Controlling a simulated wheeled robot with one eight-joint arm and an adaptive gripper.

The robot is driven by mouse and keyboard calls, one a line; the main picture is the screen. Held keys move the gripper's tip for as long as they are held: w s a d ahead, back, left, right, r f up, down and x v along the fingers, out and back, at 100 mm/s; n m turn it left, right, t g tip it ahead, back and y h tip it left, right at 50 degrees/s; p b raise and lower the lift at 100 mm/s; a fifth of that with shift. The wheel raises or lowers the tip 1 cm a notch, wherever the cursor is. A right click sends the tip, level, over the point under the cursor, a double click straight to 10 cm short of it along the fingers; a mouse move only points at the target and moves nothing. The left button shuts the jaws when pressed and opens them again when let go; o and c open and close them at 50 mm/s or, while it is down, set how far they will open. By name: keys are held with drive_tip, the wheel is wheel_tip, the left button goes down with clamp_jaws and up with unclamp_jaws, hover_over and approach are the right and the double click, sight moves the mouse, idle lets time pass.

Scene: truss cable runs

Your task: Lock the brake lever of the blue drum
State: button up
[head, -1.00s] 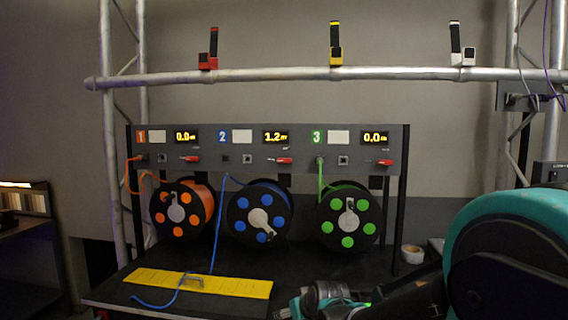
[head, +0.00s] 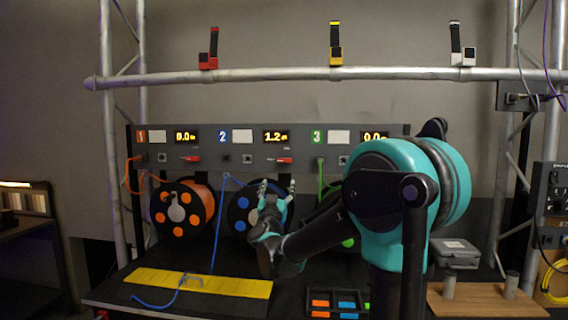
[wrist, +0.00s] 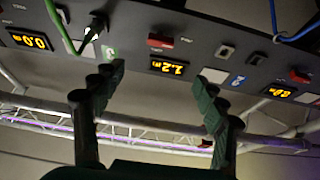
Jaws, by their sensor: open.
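The blue drum (head: 236,212) hangs under the middle of the grey panel, partly hidden by my gripper and arm. A red lever (head: 284,160) sits on the panel's lower part, under the "1.2" display; it looks like the drum's brake lever. It also shows in the wrist view (wrist: 160,40), where the panel appears upside down. My gripper (head: 276,187) is open in front of the blue drum, its fingertips pointing up just below the red lever. In the wrist view my gripper (wrist: 160,80) has its fingers wide apart with nothing between them, the lever beyond the gap.
The orange drum (head: 180,212) hangs left; the green drum (head: 347,243) is mostly hidden behind my arm. A blue cable (head: 217,225) runs down to a yellow strip (head: 230,286). A tray of coloured pieces (head: 335,304) lies in front. A truss bar (head: 270,76) crosses above.

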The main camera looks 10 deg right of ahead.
sight(284, 160)
drive_tip(key=x, duration=1.7)
drive_tip(key=shift+f, duration=0.1)
drive_tip(key=shift+c, duration=0.6)
drive_tip(key=c, duration=1)
